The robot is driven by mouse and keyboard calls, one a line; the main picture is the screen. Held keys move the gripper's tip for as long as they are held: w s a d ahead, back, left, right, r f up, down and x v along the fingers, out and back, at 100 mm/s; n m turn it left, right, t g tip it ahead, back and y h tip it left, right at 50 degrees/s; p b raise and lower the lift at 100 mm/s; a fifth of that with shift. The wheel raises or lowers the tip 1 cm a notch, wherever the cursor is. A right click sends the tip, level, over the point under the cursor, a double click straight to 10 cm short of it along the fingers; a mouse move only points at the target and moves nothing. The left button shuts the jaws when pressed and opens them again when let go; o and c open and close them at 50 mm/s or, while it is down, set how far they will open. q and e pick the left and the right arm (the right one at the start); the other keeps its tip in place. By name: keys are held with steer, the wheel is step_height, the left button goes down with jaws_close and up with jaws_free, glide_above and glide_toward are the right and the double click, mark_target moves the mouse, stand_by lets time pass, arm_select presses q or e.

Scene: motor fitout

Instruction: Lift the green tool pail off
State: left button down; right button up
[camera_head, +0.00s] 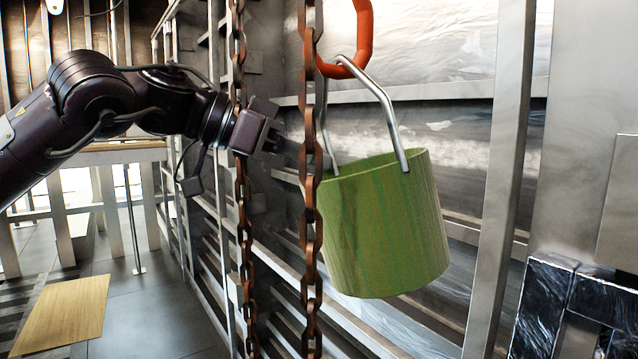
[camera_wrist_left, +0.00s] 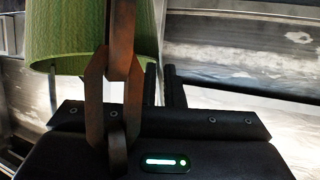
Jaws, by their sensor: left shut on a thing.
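The green pail (camera_head: 385,225) hangs tilted by its metal handle from an orange-red hook (camera_head: 362,30) in the head view. Its lower left is partly behind a rusty chain. My left gripper (camera_head: 275,142) is left of the pail, at about the height of its handle. In the head view a gap shows between its fingertips and the handle. In the left wrist view the fingers (camera_wrist_left: 165,86) are close together, and the pail (camera_wrist_left: 85,30) is beyond them, upside down. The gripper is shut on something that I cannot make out. My right gripper is not in view.
Two rusty chains hang left of the pail, one (camera_head: 310,190) near it and one (camera_head: 243,215) crossed by my left gripper. A chain link (camera_wrist_left: 115,55) is close to the left wrist camera. A metal post (camera_head: 500,180) stands right of the pail.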

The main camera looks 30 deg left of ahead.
arm_select(q)
step_height(320, 180, up, 7)
steer(key=b, duration=0.2)
steer(key=s+a+b, duration=0.5)
steer(key=s+a, duration=0.7)
steer(key=s, duration=0.1)
steer(key=shift+f, duration=0.15)
